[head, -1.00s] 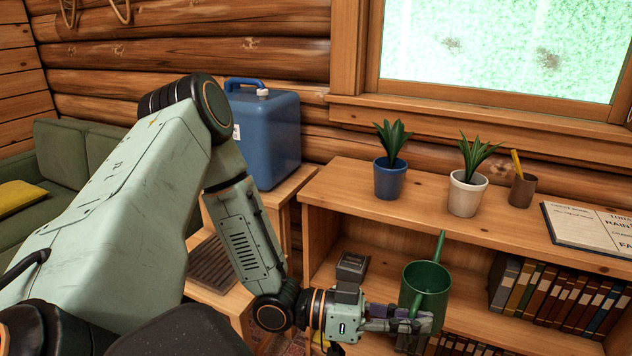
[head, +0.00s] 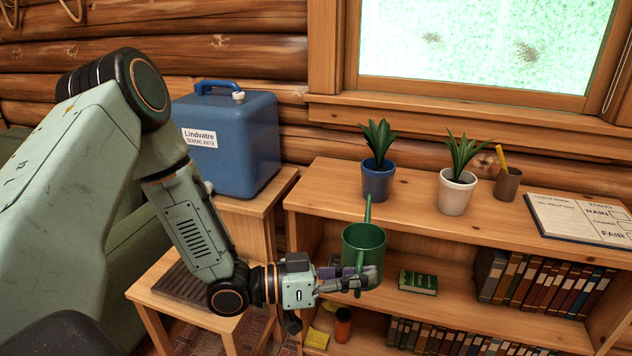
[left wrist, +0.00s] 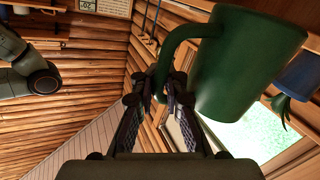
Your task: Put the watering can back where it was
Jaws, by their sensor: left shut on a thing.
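The green watering can (head: 364,241) is held upright in front of the bookshelf, its thin spout pointing up and away toward the blue plant pot. My left gripper (head: 352,277) is shut on the can's handle. In the left wrist view the can (left wrist: 245,70) fills the upper right, and its curved handle passes between the fingers of my left gripper (left wrist: 160,92). The can hangs clear of the shelf boards as far as I can see. My right gripper is not in view.
On the shelf top (head: 330,187) stand a blue pot (head: 377,183), a white pot (head: 456,195), a brown pencil cup (head: 507,184) and an open book (head: 580,220). A blue water container (head: 226,145) stands left. A slatted low stand (head: 190,290) is below. A green book (head: 418,282) lies on the middle shelf.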

